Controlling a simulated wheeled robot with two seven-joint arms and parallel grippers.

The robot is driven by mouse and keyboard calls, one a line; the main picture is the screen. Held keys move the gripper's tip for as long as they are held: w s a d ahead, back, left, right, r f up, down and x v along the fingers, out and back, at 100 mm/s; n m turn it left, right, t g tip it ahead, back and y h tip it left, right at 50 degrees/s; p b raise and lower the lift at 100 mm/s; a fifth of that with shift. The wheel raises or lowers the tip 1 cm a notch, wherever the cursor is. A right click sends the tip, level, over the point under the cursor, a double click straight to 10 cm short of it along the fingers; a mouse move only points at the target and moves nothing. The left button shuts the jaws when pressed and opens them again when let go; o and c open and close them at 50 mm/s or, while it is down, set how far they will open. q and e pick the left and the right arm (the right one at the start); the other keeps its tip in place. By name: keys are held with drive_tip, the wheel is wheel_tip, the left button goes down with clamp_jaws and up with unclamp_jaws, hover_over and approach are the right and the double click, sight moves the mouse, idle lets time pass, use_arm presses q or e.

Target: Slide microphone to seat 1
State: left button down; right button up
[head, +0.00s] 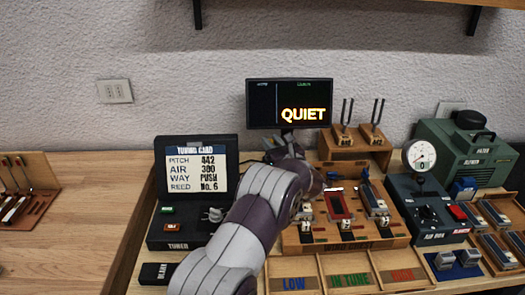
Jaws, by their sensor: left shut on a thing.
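My left arm reaches in from the bottom, and its gripper (288,150) is at the back left of the wooden action block (372,233), just below the screen. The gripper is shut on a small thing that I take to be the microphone. My wrist and fingers hide most of it, so its shape and seat cannot be made out. The block carries several metal reed pieces and a red-framed part (339,205) in its middle. The seat marks are too small to read. My right gripper is not in view.
The screen (290,103) reads QUIET. Tuning forks on a wooden stand (358,148) are right of the gripper. A tuning card box (196,190) is at left, a gauge unit (425,205) and green blower (465,150) at right. Labelled trays (350,272) line the front.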

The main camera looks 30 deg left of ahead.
use_arm(q)
drive_tip(key=w+d+b, duration=0.3)
drive_tip(key=w+d, duration=0.1)
drive_tip(key=d, duration=0.2)
drive_tip(key=shift+d, duration=0.25)
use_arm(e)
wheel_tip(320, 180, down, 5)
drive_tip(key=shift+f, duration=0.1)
use_arm(q)
drive_tip(key=c, duration=0.9)
unclamp_jaws()
drive_tip(key=shift+c, duration=0.2)
drive_tip(key=b+v, duration=0.2)
drive_tip(key=v, duration=1)
drive_tip(key=shift+s+d, duration=0.2)
drive_tip(key=shift+d, duration=0.1)
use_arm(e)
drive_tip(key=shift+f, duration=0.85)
